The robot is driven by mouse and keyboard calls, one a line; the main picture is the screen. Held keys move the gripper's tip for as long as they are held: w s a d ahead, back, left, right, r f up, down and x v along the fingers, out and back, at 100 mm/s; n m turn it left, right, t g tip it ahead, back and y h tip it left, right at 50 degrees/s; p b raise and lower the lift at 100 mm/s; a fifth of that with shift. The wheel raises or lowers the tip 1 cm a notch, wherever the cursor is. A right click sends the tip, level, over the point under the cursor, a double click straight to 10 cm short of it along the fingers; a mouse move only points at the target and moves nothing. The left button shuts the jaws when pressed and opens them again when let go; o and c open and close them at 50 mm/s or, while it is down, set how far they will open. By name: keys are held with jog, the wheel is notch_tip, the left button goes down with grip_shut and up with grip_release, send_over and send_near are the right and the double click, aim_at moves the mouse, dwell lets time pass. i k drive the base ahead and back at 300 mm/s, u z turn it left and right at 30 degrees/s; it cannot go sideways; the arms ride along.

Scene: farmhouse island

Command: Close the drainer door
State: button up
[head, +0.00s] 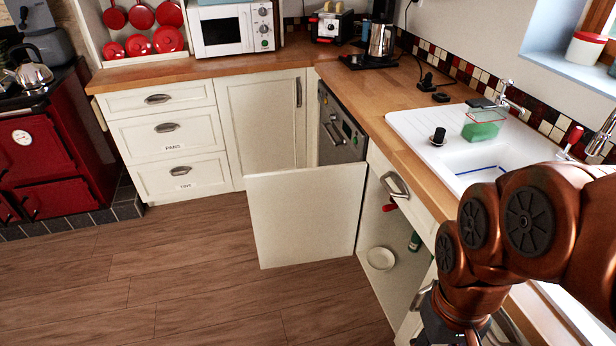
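The drainer door (303,217) is a cream cabinet panel standing wide open under the draining board. Its right edge meets the cabinet front beside the dishwasher, and the panel sticks out to the left over the floor. The open cabinet shows a white bowl (380,258), a green bottle (415,242) and a small red item inside. My copper-coloured arm comes in from the right, over the sink side. My gripper (436,328) is at the bottom edge, low by the cabinet fronts, right of the door and apart from it. Its fingers are mostly hidden or cut off.
A drawer with a metal handle (394,185) is above the opening. The dishwasher (341,125) is partly behind the door. The white sink (483,160) and wooden worktop (400,88) are above. The wooden floor (190,270) left of the door is clear. A red stove (50,150) stands far left.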

aim_at(300, 217)
jog(key=u, duration=1.5)
jog(key=i, duration=4.55)
jog(key=z, duration=4.45)
jog(key=i, duration=0.5)
